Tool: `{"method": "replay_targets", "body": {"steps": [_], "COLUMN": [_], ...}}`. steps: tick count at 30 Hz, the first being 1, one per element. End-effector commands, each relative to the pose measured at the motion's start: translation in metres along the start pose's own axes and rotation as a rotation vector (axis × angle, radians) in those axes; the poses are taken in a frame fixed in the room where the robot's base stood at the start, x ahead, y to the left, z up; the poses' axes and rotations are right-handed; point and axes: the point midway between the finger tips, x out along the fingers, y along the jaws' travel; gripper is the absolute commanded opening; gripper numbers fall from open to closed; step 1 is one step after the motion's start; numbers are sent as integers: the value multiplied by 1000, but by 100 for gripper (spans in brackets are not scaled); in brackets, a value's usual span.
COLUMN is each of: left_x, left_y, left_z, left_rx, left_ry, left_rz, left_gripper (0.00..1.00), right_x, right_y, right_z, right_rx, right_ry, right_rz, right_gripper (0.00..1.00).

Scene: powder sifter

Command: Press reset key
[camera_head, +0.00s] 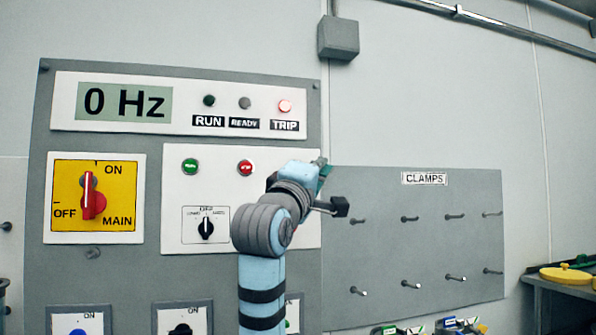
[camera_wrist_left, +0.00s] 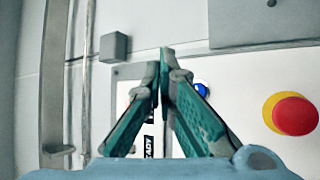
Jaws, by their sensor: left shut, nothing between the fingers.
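A round blue button (camera_wrist_left: 201,88), which may be the reset key, shows in the left wrist view on a white plate, just right of my left gripper (camera_wrist_left: 166,52). I read no label for it, and in the head view it does not show; my arm covers part of the plate there. My left gripper (camera_head: 321,166) is shut and empty in front of the control panel's right edge. Its green fingers meet at the tips; I cannot tell whether they touch anything. My right gripper is not in view.
A red mushroom button (camera_wrist_left: 294,114) on a yellow ring stands right of the fingers in the wrist view. A yellow main switch (camera_head: 118,171), green button (camera_head: 190,166), red button (camera_head: 245,167) and selector (camera_head: 206,228) are left. A pegged clamps board (camera_head: 440,240) stands right.

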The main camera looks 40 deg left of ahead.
Motion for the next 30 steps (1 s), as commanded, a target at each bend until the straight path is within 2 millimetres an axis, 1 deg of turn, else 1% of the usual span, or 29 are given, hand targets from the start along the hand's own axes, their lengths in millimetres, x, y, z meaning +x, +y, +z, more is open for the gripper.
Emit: {"method": "replay_targets", "body": {"steps": [4,8,22,25,30], "left_x": [2,9,54,59,62], "left_y": [-1,-5,-36,-41,-45], "left_z": [-1,-6,-39,-42,-45], "left_rx": [1,3,4,2,2], "left_ry": [0,1,0,-1,0], "left_rz": [-2,-3,-4,-3,-1], "left_gripper": [0,0,0,0,0], "right_x": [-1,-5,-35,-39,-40], "right_y": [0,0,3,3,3], "right_z": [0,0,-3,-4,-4], "right_rx": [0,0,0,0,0], "right_ry": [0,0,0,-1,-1], "right_rz": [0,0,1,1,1], "right_gripper": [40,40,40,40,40]}}
